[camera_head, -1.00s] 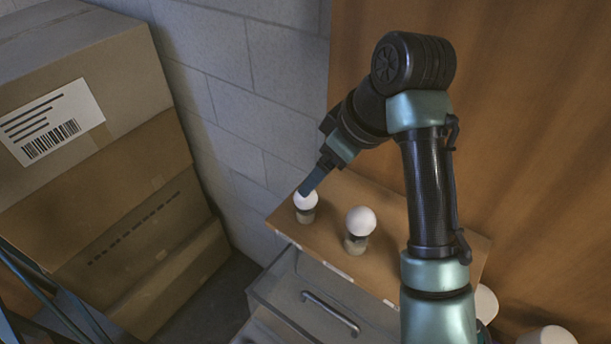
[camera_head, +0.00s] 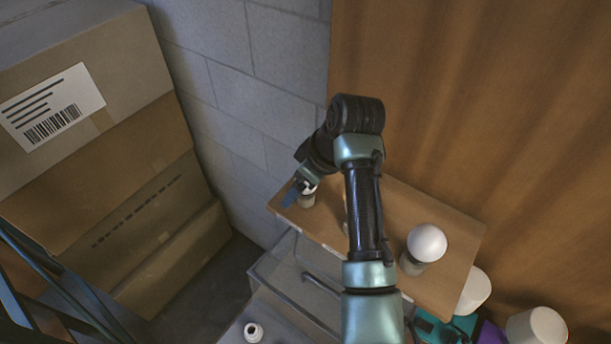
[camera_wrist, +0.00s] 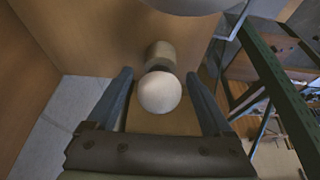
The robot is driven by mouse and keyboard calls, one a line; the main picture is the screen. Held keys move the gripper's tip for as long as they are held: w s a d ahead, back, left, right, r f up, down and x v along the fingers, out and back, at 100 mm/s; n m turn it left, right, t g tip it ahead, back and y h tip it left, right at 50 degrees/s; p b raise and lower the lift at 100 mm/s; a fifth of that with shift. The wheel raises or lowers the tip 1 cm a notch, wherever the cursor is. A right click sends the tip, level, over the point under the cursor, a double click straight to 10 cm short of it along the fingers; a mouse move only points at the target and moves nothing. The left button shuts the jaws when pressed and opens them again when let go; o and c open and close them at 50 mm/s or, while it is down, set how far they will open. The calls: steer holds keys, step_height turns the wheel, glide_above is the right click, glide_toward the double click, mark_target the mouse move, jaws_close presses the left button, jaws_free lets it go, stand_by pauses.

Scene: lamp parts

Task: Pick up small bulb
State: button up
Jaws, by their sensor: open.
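The small bulb (camera_head: 309,187) is a white globe on a short pale base at the left end of a wooden top, partly hidden by my gripper (camera_head: 293,191). In the wrist view the bulb (camera_wrist: 159,93) lies between the two spread fingers of my gripper (camera_wrist: 159,76), with a gap on each side. The gripper is open and its fingers do not appear to touch the globe. The globe hides part of its base (camera_wrist: 160,52).
A larger white bulb (camera_head: 426,242) stands on the wooden top (camera_head: 450,275) at right. Another is mostly hidden behind my arm. A small white part (camera_head: 253,332) sits on a grey surface below. Cardboard boxes (camera_head: 110,190) stand at left; a block wall (camera_head: 250,90) is behind.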

steer(key=shift+w+a+f, duration=0.1)
steer(key=shift+w+f, duration=0.05)
steer(key=shift+f, duration=0.3)
steer(key=shift+c, duration=0.2)
steer(key=c, duration=1.2)
steer(key=shift+r, duration=0.1)
